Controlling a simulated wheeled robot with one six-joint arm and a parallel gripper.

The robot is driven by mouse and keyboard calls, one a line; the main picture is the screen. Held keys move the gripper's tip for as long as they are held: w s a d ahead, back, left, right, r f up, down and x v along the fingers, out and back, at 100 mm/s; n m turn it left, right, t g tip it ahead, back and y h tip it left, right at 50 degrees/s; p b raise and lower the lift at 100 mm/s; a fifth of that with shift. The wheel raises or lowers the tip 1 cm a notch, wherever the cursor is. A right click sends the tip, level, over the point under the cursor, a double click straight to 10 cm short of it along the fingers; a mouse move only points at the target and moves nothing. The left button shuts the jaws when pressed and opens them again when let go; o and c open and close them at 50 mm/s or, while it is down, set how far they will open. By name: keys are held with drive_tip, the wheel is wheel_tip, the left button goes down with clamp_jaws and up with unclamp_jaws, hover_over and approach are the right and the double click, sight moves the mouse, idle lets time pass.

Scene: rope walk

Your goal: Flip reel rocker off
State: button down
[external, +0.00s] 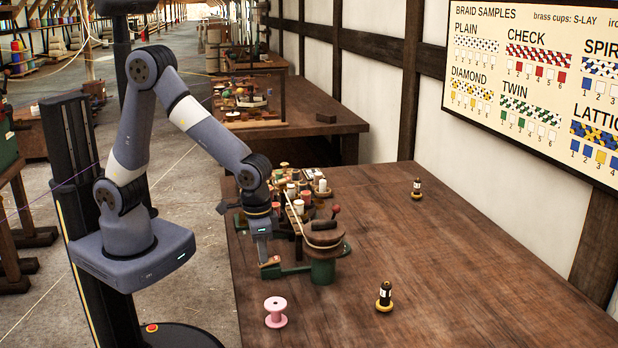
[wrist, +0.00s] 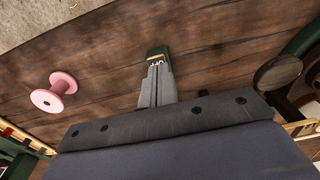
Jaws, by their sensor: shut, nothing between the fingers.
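My gripper (external: 262,252) points down beside the green reel stand (external: 322,270) at the left edge of the workbench. It is shut and holds nothing. In the wrist view, its fingertips (wrist: 157,68) are together at a small green housing (wrist: 156,50) with a pale marked plate, which seems to be the reel rocker. The fingers cover part of this switch. I cannot tell which way the rocker is tilted, or whether the fingertips touch it.
A pink spool (external: 275,312) stands on the workbench (external: 440,265) near the gripper. Two dark bobbins (external: 385,297) (external: 417,189) stand to the right. Several spools and a red-knobbed crank (external: 335,210) crowd the area behind the gripper. The bench's right side is mostly clear.

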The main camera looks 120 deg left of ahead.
drive_tip(key=shift+s+a+f, duration=0.1)
drive_tip(key=shift+f, duration=0.3)
drive_tip(key=shift+w+a+r, duration=0.1)
drive_tip(key=shift+w+a, duration=0.45)
drive_tip(key=shift+r, duration=0.1)
wheel_tip(320, 180, up, 15)
drive_tip(key=p, duration=0.3)
drive_tip(key=shift+s+d+f, duration=0.2)
drive_tip(key=shift+s+d, duration=0.05)
drive_tip(key=shift+d, duration=0.15)
